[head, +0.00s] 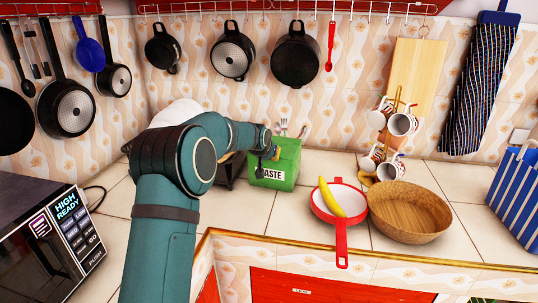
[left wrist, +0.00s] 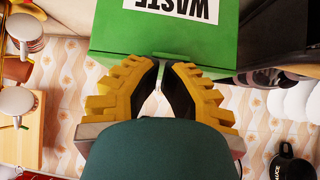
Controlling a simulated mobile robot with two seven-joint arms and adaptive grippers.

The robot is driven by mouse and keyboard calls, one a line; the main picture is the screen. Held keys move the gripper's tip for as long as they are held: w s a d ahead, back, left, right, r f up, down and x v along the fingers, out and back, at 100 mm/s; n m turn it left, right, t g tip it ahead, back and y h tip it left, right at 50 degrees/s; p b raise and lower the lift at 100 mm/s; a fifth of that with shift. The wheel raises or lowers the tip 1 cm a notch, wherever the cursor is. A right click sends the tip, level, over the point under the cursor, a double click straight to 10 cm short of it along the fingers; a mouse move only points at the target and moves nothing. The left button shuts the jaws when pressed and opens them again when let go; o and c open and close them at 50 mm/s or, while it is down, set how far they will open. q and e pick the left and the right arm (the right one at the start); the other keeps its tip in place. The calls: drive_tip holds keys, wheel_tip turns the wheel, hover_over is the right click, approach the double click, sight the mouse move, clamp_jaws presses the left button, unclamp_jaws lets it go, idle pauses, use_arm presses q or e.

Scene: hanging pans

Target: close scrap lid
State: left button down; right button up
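The green waste bin (head: 286,178) stands on the counter against the tiled wall, with a white label reading "WASTE" on its front. It also shows at the top of the left wrist view (left wrist: 115,25), with the label upside down. A green panel rises above the label, partly hidden by my gripper; I cannot tell exactly how far the lid is open. My left gripper (head: 270,153) is at the bin's upper left part. In the left wrist view its yellow-backed fingers (left wrist: 163,67) have their tips close together at the bin's green edge, with nothing visible held between them. My right gripper is not in view.
A red pan (head: 341,226) with a banana (head: 340,195) and a wooden bowl (head: 408,212) stand right of the bin. A mug rack (head: 385,135) stands behind them. A microwave (head: 35,240) is at the left. Several pans hang on the wall.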

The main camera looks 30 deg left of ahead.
use_arm(q)
drive_tip(key=s+f+p+v, duration=0.1)
drive_tip(key=p+v, duration=0.1)
drive_tip(key=v, duration=0.9)
drive_tip(key=shift+s+f+p, duration=0.2)
drive_tip(key=shift+s+p, duration=0.1)
drive_tip(key=shift+s, duration=0.15)
